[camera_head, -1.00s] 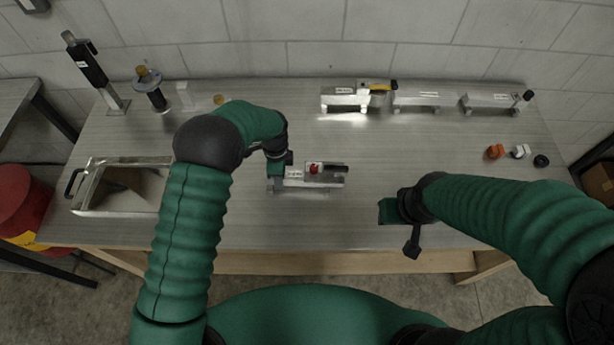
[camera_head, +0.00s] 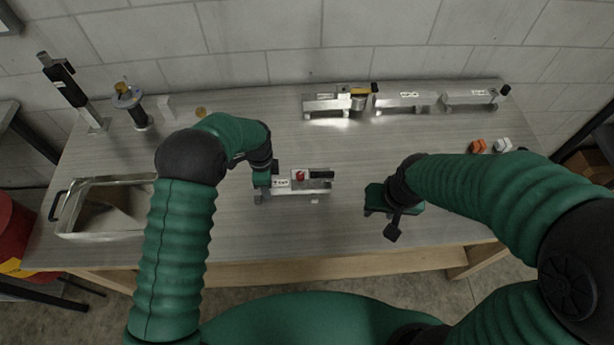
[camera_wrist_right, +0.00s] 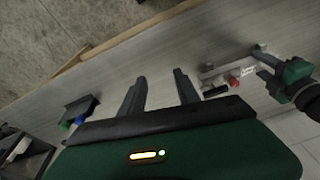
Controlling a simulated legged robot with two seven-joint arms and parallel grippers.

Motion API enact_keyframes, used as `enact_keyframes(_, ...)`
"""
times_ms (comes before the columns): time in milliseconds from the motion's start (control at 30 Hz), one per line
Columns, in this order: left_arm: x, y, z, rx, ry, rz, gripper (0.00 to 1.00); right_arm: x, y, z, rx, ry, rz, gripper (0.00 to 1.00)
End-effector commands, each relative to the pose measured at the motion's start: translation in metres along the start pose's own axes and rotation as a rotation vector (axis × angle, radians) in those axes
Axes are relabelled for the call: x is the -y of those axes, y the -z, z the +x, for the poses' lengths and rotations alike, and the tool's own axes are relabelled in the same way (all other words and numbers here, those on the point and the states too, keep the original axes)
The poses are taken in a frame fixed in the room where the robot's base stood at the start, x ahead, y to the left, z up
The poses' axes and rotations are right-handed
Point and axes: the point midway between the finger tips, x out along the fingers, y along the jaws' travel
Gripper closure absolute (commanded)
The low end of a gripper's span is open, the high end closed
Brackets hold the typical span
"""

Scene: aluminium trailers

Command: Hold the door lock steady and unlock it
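The door lock (camera_head: 312,188) is a silver bar unit with a red knob (camera_head: 300,175) and a black handle (camera_head: 321,174), lying near the middle of the table. It also shows in the right wrist view (camera_wrist_right: 235,70) at the upper right. My left gripper (camera_head: 262,186) is at the lock's left end; its fingertips are mostly hidden, so I cannot tell if they are closed on it. My right gripper (camera_head: 374,201) is to the right of the lock, apart from it. The right wrist view shows its two fingers (camera_wrist_right: 160,92) spread and nothing between them.
Other silver lock units (camera_head: 402,101) stand along the back of the table. A metal bin (camera_head: 66,226) is at the left, with upright black devices (camera_head: 64,80) behind it. Orange (camera_head: 478,146) and white (camera_head: 502,145) small parts lie at the right. The table between lock and right gripper is clear.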

Motion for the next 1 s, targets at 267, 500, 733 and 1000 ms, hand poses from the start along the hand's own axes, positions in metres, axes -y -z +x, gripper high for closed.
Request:
enact_keyframes(267, 0.001, 0.0, 0.0, 0.0, 0.001, 0.0, 1.0, 0.046, 0.104, 0.014, 0.221, 0.075, 0.886, 0.62)
enact_keyframes(500, 0.0, 0.0, 0.0, 0.0, 0.001, 0.0, 1.0, 0.085, 0.157, 0.019, 0.412, 0.097, 1.37, 0.62)
enact_keyframes(733, -0.001, 0.0, 0.0, 0.0, 0.0, 0.0, 1.0, 0.097, 0.158, 0.034, 0.45, 0.093, 1.439, 0.62)
enact_keyframes(1000, -0.001, 0.0, 0.0, 0.0, -0.001, 0.001, 1.0, 0.117, 0.143, 0.093, 0.448, 0.093, 1.437, 0.62)
